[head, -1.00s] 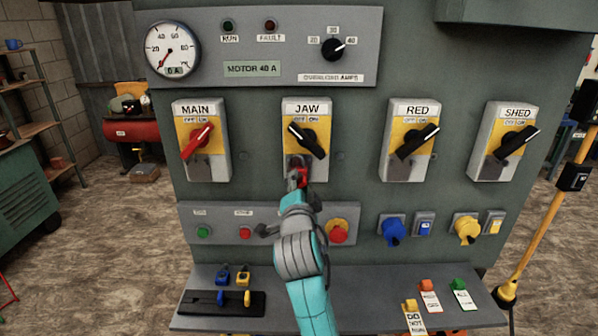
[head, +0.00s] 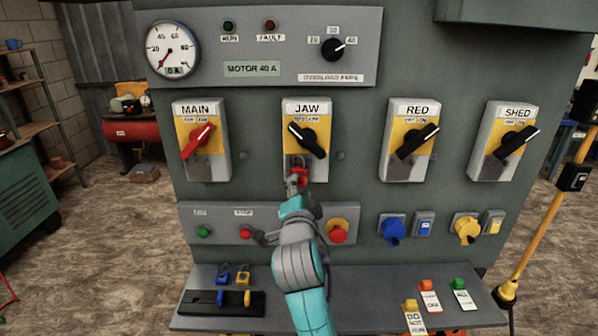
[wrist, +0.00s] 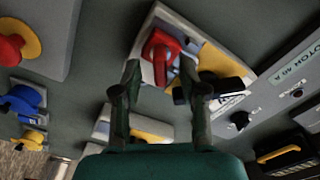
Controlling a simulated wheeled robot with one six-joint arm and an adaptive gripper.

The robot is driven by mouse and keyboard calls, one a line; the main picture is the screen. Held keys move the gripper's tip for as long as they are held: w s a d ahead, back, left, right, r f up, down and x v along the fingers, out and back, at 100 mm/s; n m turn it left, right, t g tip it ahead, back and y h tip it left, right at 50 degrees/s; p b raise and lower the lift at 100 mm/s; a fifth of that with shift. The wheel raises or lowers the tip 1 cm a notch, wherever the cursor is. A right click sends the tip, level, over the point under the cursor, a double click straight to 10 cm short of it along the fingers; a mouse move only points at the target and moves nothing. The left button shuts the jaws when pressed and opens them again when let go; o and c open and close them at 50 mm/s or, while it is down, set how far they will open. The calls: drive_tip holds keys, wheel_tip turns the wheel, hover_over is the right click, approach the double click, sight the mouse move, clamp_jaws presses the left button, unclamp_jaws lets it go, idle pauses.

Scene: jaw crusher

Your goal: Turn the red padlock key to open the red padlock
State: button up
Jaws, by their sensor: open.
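The red padlock (head: 299,177) hangs at the lower part of the JAW switch box (head: 321,172), under its black handle (head: 307,141). In the wrist view the padlock (wrist: 160,52) fills the space ahead of my fingers. My gripper (wrist: 160,76) is open, with one finger on each side of the padlock's near end. I cannot tell whether the fingers touch it. In the head view my gripper (head: 297,203) is just below the padlock and partly hides it. The red key cannot be told apart from the padlock in either view.
MAIN (head: 222,168), RED (head: 407,172) and SHED (head: 489,171) switch boxes flank the JAW box. Below are push buttons (head: 245,234) and a blue socket (head: 393,231). A shelf (head: 350,318) holds blue and yellow padlocks (head: 222,275) and tags (head: 429,296).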

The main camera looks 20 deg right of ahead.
drive_tip(key=shift+v, duration=2.95)
drive_tip(key=s+f+n+g+y, duration=0.15)
drive_tip(key=s+f+n, duration=0.35)
drive_tip(key=s+f, duration=0.6)
drive_tip(key=s+f+n+t+y, duration=0.1)
drive_tip(key=s+f+n+y, duration=0.3)
drive_tip(key=s+f, duration=0.7)
drive_tip(key=s+f+n+g, duration=0.1)
drive_tip(key=s+n, duration=0.2)
drive_tip(key=s, duration=1.1)
drive_tip(key=s+d+f+n+g, duration=0.1)
drive_tip(key=s+f+n, duration=0.1)
drive_tip(key=s, duration=1.2)
drive_tip(key=shift+f+n, duration=0.25)
drive_tip(key=shift+n, duration=0.25)
